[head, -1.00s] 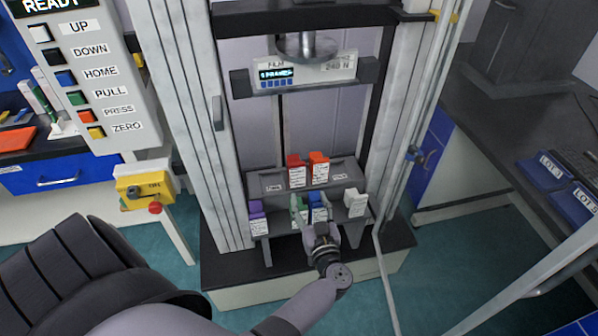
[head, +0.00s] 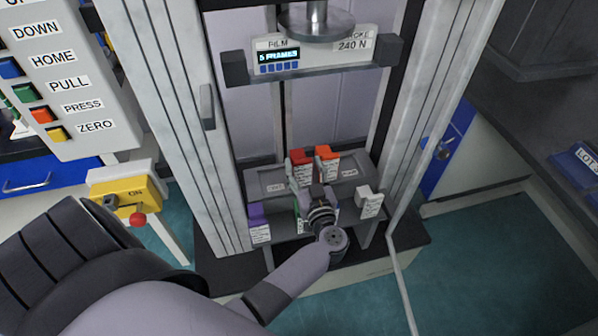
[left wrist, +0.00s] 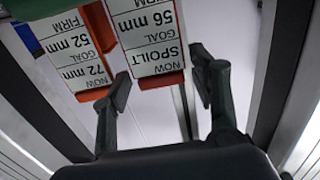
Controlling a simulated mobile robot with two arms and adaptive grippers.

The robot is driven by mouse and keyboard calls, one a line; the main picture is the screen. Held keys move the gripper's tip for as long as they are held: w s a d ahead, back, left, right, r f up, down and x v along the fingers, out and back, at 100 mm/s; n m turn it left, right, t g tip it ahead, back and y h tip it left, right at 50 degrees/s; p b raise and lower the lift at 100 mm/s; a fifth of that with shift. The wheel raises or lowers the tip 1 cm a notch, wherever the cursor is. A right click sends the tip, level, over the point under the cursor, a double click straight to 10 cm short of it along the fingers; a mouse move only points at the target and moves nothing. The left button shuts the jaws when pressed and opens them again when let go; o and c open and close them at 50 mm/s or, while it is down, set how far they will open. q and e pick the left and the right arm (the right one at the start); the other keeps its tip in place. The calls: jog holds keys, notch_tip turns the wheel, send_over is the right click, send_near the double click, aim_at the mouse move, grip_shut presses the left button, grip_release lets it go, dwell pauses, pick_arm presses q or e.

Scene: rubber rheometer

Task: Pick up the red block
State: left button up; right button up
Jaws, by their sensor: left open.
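The red block (head: 301,172), with a white printed label, stands on the upper step of the grey rack, left of an orange block (head: 328,163). My left gripper (head: 305,165) is open, its fingers reaching up on either side of the red block. In the left wrist view the red block (left wrist: 158,80) shows its label between the two fingertips (left wrist: 163,82), closer to the left one. The orange block (left wrist: 92,94) is just outside the left finger. I cannot tell whether any finger touches a block. My right gripper is not in view.
A purple block (head: 259,224) and a white block (head: 369,201) stand on the lower step; a green one is partly hidden by my gripper. The machine's crosshead (head: 318,62) hangs above the rack, between tall side columns (head: 165,110).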

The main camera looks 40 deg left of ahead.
pick_arm(q)
jog(key=shift+s+d+r, duration=0.15)
jog(key=shift+d+r, duration=0.05)
jog(key=shift+d, duration=0.05)
jog(key=shift+c, duration=1.9)
grip_shut()
